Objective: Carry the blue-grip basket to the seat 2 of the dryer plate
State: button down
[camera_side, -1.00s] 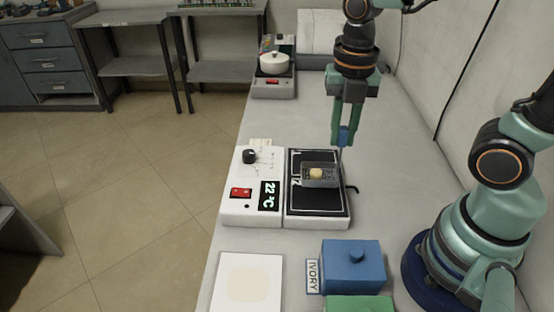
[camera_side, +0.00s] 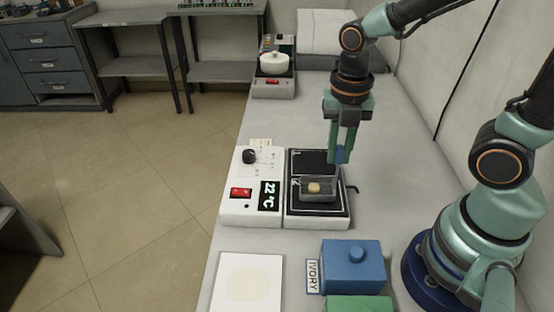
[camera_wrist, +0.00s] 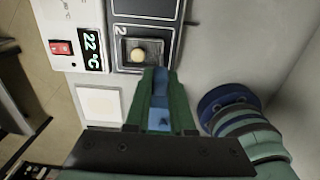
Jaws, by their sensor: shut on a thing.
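My gripper (camera_side: 341,154) is shut on the blue grip (camera_side: 340,156) of a small wire basket (camera_side: 319,196). The grip also shows between the green fingers in the wrist view (camera_wrist: 159,82). The basket holds a pale, cream-coloured round piece (camera_side: 314,188). The dryer plate (camera_side: 345,206) is a black two-seat plate beside a white control box. The basket is at the front seat, marked 2 in the wrist view (camera_wrist: 121,30). It looks level and low there; I cannot tell whether its bottom touches the plate. The back seat (camera_side: 313,160) is bare.
The control box (camera_side: 235,209) shows 22 °C and has a red switch. A blue lidded box (camera_side: 352,268) with an IVORY label stands in front, beside a white tile (camera_side: 247,283). A small scale with a white pot (camera_side: 273,63) stands at the back.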

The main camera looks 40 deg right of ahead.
jog(key=shift+f, duration=0.3)
jog(key=c, duration=0.7)
grip_release()
notch_tip(320, 180, up, 11)
jog(key=shift+r, duration=0.2)
jog(key=d+m+t, duration=0.1)
jog(key=m+t, duration=0.1)
jog(key=m, duration=0.7)
jog(key=w+d+m+t, duration=0.1)
jog(key=m, duration=0.8)
jog(key=d+m+t, duration=0.1)
jog(key=m+t, duration=0.1)
jog(key=m, duration=0.7)
jog(key=shift+w+d+f+t, duration=0.15)
jog(key=shift+w+d+t, duration=0.1)
jog(key=shift+d+t, duration=0.1)
